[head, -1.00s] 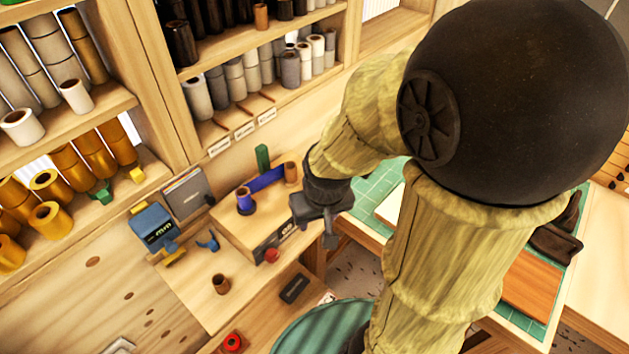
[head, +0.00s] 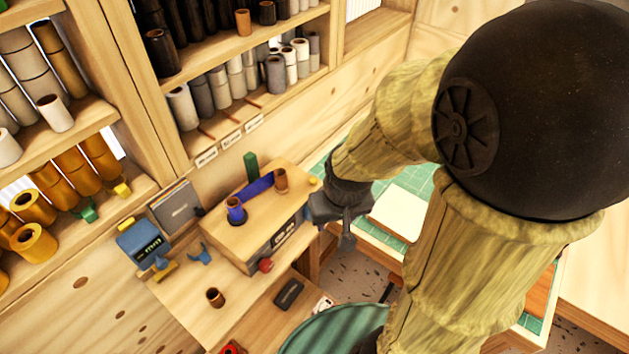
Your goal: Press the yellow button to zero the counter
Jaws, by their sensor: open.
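A small yellow button (head: 314,181) shows at the far right end of the top of a wooden box (head: 228,240). The box has a dark counter panel (head: 284,236) with pale marks on its front; I cannot read them clearly. My gripper (head: 345,238) points down just to the right of the box's end, near the button and apart from it in the picture. Its jaws are open, with nothing seen between them. Its height relative to the button is hard to tell.
A blue film strip (head: 258,187) and small rolls (head: 281,180) sit on the box; a red knob (head: 265,265) is at its front. A blue device (head: 140,244) stands left. A green mat with a white sheet (head: 398,213) lies right. Roll shelves stand behind.

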